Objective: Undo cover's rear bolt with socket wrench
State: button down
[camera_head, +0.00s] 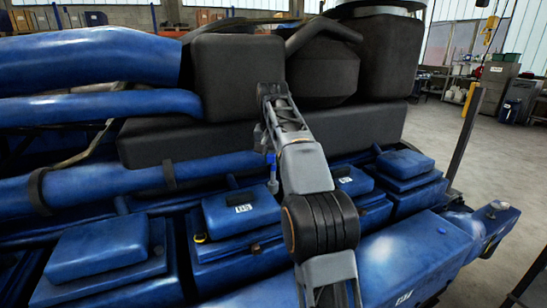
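My arm reaches over the engine from the lower middle, and my gripper (270,156) points down beside it. A slim upright tool (273,186), blue at the top and grey below, hangs at the gripper and looks like the socket wrench; the fingers are too small and dark to read. Its lower end is just above or at the back edge of a blue cover (240,212) with a white label. Contact cannot be told. The cover's rear bolt is not clearly visible.
Similar blue covers stand at left (100,250) and right (405,164); another (352,182) is partly behind my arm. Black boxy housings (238,75) rise behind, and a blue pipe (120,183) runs along the left. Open floor (480,165) lies at right.

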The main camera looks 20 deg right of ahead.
jog(key=shift+f, duration=0.1)
jog(key=shift+f+b, duration=0.75)
jog(key=shift+f, duration=0.15)
jog(key=n+p, duration=0.1)
jog(key=n, duration=0.2)
jog(key=shift+s+r+p, duration=0.1)
jog(key=shift+r+p, duration=0.15)
jog(key=shift+p, duration=0.1)
jog(key=shift+f+n+y, duration=0.2)
jog(key=shift+n+y, duration=0.1)
jog(key=shift+n, duration=0.7)
jog(key=n, duration=0.5)
jog(key=n+y, duration=0.1)
jog(key=n, duration=0.5)
jog(key=shift+n, duration=0.3)
jog(key=n+g, duration=0.1)
jog(key=n, duration=0.5)
jog(key=shift+a, duration=0.1)
